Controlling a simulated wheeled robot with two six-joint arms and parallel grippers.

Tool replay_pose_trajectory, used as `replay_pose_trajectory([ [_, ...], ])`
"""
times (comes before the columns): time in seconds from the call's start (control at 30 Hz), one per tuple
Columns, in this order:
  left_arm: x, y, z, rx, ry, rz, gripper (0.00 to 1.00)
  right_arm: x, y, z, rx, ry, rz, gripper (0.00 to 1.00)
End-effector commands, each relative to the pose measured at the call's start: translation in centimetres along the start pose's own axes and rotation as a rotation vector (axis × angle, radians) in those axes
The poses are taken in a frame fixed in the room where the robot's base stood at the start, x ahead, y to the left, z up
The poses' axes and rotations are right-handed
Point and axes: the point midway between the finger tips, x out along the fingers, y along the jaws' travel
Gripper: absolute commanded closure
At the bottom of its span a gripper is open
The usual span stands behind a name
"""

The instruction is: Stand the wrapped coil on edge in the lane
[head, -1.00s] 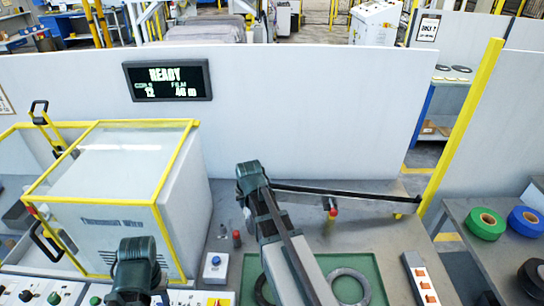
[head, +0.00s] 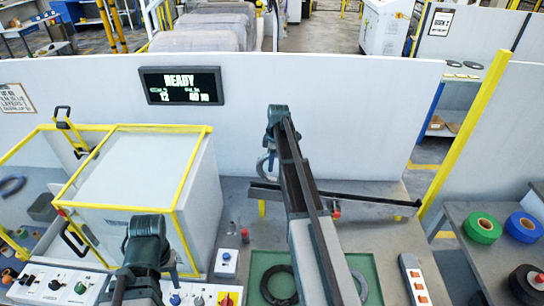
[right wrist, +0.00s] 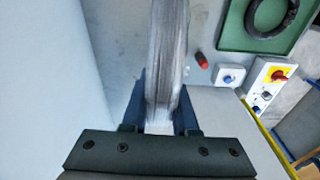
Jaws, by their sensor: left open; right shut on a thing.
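The wrapped coil (head: 262,166) is a pale grey ring seen nearly edge-on at the left end of the lane. It fills the top middle of the right wrist view (right wrist: 166,55), upright. My right gripper (right wrist: 160,112) is shut on its edge, one finger on each side. The lane's dark rail (head: 350,199) runs along the back of the bench. I cannot tell whether the coil touches it. My left gripper (head: 150,288) is open at the lower left, apart from the coil; its fingertips are hard to make out.
A yellow-framed machine (head: 150,165) stands left. A green tray (head: 262,258) with a dark ring (head: 278,287) and a grey ring lies in front, partly behind my right arm. A white wall (head: 390,110) closes the back. Green tape (head: 482,228) lies on the right table.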

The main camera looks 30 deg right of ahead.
Motion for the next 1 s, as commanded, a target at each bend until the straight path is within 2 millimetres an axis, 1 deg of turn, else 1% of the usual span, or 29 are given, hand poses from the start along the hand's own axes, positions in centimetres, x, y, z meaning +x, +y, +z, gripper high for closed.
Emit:
replay_pose_trajectory([
  [0.03,-0.4,0.0,0.0,0.000,0.000,0.000,0.53,-0.4,0.4,0.1,-0.022,-0.006,-0.002,1.00],
  [0.1,-0.4,0.0,0.0,-0.001,0.000,0.000,0.53,-0.4,0.5,0.2,-0.043,-0.010,-0.003,1.00],
  [0.5,-0.4,0.0,0.0,-0.001,0.000,0.000,0.53,-0.4,0.5,0.2,-0.051,-0.010,-0.005,1.00],
  [0.77,0.6,0.1,0.0,0.001,0.000,0.000,0.53,0.6,0.5,0.3,-0.051,-0.010,-0.005,1.00],
  [1.0,2.4,0.2,-0.1,0.005,0.000,-0.001,0.53,2.4,0.5,0.5,-0.050,-0.010,-0.005,1.00],
])
